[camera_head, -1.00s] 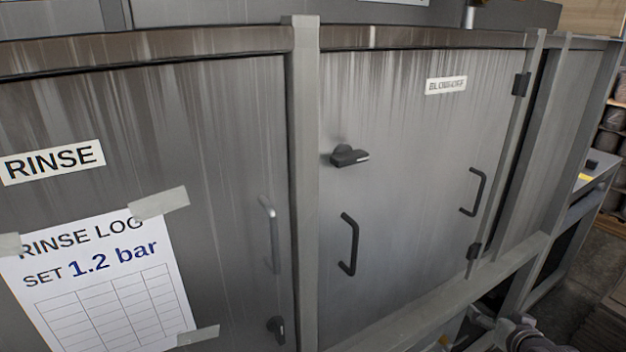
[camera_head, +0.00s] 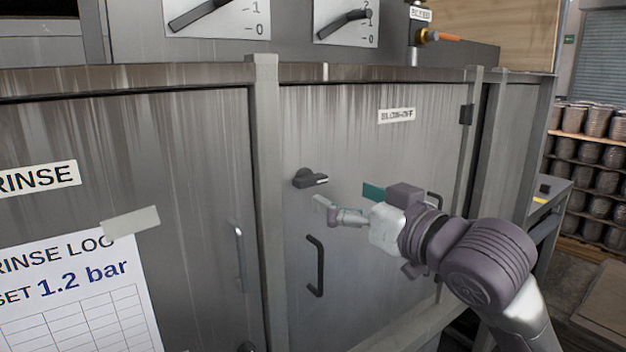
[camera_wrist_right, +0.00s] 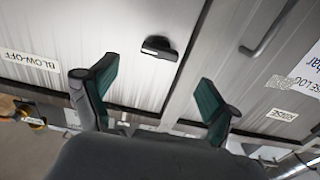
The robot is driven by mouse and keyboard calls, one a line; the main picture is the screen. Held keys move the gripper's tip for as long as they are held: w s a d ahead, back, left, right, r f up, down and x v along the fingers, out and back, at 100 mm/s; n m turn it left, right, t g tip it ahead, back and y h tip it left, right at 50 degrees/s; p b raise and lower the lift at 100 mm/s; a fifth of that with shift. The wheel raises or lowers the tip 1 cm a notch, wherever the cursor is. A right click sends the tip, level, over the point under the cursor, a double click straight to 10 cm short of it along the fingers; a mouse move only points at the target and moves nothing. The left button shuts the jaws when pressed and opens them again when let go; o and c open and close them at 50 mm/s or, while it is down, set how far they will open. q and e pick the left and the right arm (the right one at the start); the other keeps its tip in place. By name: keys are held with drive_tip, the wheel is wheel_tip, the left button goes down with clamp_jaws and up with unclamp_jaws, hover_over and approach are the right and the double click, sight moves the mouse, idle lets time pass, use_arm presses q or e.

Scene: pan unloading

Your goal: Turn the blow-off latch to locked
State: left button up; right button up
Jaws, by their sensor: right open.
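The blow-off latch (camera_head: 311,178) is a dark knob with a short handle on the grey blow-off door (camera_head: 350,130), near the door's left edge. Its handle points right, roughly level, with a pale mark at the tip. The latch also shows in the right wrist view (camera_wrist_right: 159,47), ahead of the fingers and between them. My right gripper (camera_head: 345,203) is just right of and below the latch in the head view, apart from it. In the right wrist view its two teal-padded fingers (camera_wrist_right: 158,98) are spread wide with nothing between them. My left gripper is out of view.
A black pull handle (camera_head: 316,266) stands out below the latch. A grey post (camera_head: 268,200) separates this door from the rinse door with its taped log sheet (camera_head: 85,295). Dial plates (camera_head: 346,20) are above. Shelves of stacked pots (camera_head: 600,150) stand far right.

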sight(315, 183)
drive_tip(key=p+x, duration=0.1)
drive_tip(key=x, duration=0.5)
drive_tip(key=shift+w+a+r, duration=0.15)
drive_tip(key=shift+w, duration=0.05)
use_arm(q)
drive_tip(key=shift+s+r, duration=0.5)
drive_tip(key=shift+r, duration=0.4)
use_arm(e)
drive_tip(key=shift+x, duration=0.8)
drive_tip(key=c, duration=1.1)
use_arm(q)
drive_tip(key=shift+p, duration=0.3)
use_arm(e)
drive_tip(key=shift+c, duration=0.2)
